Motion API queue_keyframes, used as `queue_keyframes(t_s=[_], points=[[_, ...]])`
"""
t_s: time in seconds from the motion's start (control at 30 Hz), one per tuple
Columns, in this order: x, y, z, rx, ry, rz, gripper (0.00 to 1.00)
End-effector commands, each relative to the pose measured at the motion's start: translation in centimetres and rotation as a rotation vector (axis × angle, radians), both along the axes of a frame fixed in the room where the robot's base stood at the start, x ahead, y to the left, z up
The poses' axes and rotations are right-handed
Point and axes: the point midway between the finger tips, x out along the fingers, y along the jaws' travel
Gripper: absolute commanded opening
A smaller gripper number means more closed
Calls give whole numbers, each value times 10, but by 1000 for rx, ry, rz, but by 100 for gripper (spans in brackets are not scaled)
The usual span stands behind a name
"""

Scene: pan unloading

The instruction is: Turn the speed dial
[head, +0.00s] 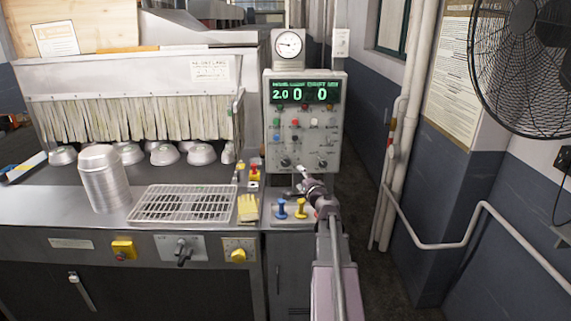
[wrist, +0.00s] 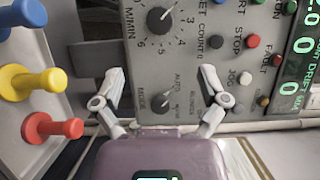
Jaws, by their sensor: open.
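The control panel (head: 304,130) stands upright right of the conveyor, with a green display reading 2.0, 0 and 0. The speed dial (wrist: 160,20), black with a white pointer, sits in an M/MIN scale at the top of the wrist view; it seems to be the panel's lower-left dial (head: 285,162) in the head view. A similar mode dial (wrist: 163,101) lies below it in the wrist view. My gripper (wrist: 162,80) is open and empty, its fingertips either side of the mode dial in the picture. The speed dial is beyond the fingertips. Contact cannot be told.
Blue (wrist: 22,14), yellow (wrist: 35,82) and red (wrist: 50,127) pegs stick up beside my gripper. Coloured buttons, including a white one (wrist: 245,78), sit near the dials. A wire rack (head: 185,203) and stacked pans (head: 104,180) stand left. A pipe (head: 405,130) runs up at right.

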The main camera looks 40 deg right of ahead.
Motion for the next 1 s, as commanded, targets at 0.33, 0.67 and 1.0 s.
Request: queue_keyframes(t_s=[0.33,0.67,1.0], points=[[47,-13,0,0,-1,1,93],[96,-24,0,-1,-1,0,93],[122,-30,0,-1,-2,-1,93]])
